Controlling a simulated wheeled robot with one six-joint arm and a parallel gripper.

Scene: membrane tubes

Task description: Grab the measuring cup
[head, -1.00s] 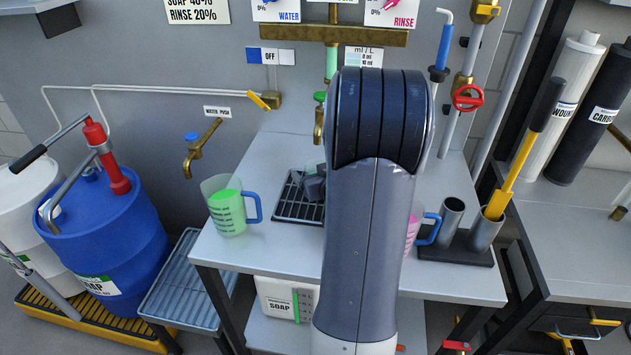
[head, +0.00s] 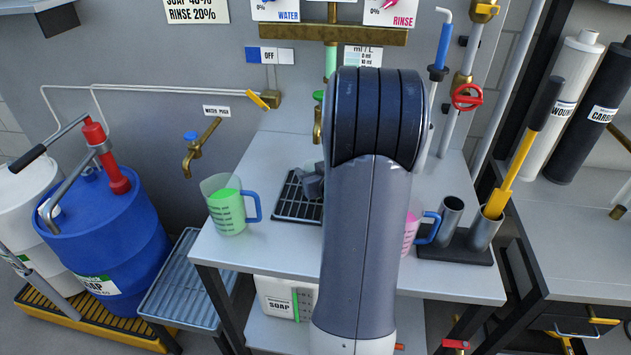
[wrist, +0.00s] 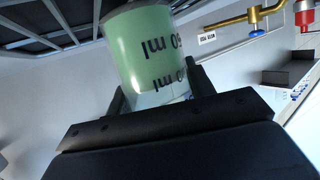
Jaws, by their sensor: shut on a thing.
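A translucent measuring cup (wrist: 150,50) with dark "ml" markings, upside down in the wrist view, sits between the two fingers of my gripper (wrist: 158,90). My gripper is shut on it. In the head view, a dark part of my gripper (head: 311,183) shows over the black drain grate, left of my arm. A second measuring cup (head: 228,208) with green liquid and a blue handle stands on the table left of the grate. A third cup (head: 411,228) with pink contents is partly hidden on the right.
The black drain grate (head: 291,208) lies in the table top. A brass tap (head: 201,149) juts out at left. A dark holder (head: 459,250) with metal tubes stands at right. The table front left is clear.

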